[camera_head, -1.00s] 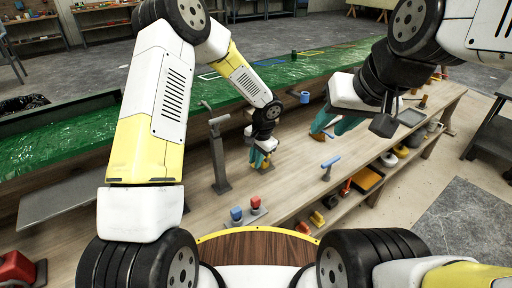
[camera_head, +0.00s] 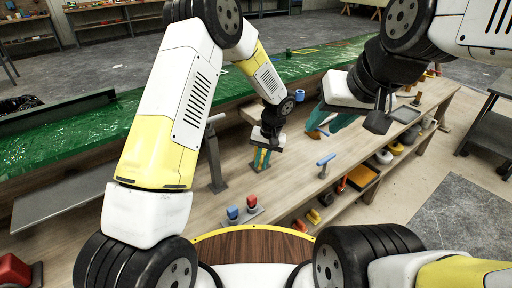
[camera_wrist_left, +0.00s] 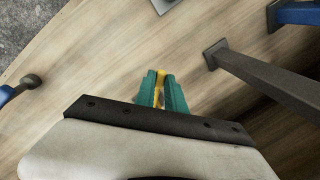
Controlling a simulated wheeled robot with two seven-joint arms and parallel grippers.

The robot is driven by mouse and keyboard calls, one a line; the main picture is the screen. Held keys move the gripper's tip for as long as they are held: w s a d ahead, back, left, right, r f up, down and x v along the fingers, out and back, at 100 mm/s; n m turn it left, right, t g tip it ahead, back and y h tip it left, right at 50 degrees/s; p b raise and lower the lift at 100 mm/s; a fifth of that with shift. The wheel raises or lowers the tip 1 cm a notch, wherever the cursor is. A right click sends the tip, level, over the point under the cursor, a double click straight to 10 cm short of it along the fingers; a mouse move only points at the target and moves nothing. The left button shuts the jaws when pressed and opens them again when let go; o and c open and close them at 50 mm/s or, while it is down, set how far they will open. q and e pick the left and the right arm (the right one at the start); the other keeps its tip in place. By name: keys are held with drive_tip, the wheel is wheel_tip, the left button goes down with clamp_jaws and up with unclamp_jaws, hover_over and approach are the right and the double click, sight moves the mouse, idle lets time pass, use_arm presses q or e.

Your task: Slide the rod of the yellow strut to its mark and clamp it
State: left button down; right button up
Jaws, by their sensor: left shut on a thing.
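My left gripper (camera_head: 262,160) points down over the wooden bench, to the right of a grey post (camera_head: 215,160). In the left wrist view its teal fingers (camera_wrist_left: 160,88) are shut on a small yellow piece (camera_wrist_left: 160,76). I cannot tell how this piece joins the yellow strut; the rod and its mark cannot be made out. The grey post also shows in the left wrist view (camera_wrist_left: 262,84), right of the fingers and apart from them. My right gripper (camera_head: 329,122) hangs farther right above the bench, its teal fingers spread apart.
A blue-topped T-shaped post (camera_head: 326,161) stands near the bench's front edge. Blue and red blocks (camera_head: 243,207) sit nearer to me. A green-covered surface (camera_head: 60,140) runs behind. Yellow and orange items lie on a lower shelf (camera_head: 365,175). Bare bench lies between the grippers.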

use_arm(q)
drive_tip(key=shift+w+d+n+g, duration=0.1)
drive_tip(key=shift+d+n+g, duration=0.1)
drive_tip(key=shift+d+n, duration=0.8)
drive_tip(key=shift+d+n+g, duration=0.2)
drive_tip(key=shift+d+n, duration=0.3)
drive_tip(key=shift+n, duration=0.9)
drive_tip(key=c, duration=1.4)
unclamp_jaws()
drive_tip(key=shift+r, duration=0.1)
wheel_tip(320, 180, up, 8)
drive_tip(key=d, duration=0.1)
drive_tip(key=shift+w+d+f, duration=0.2)
drive_tip(key=shift+d+f, duration=0.05)
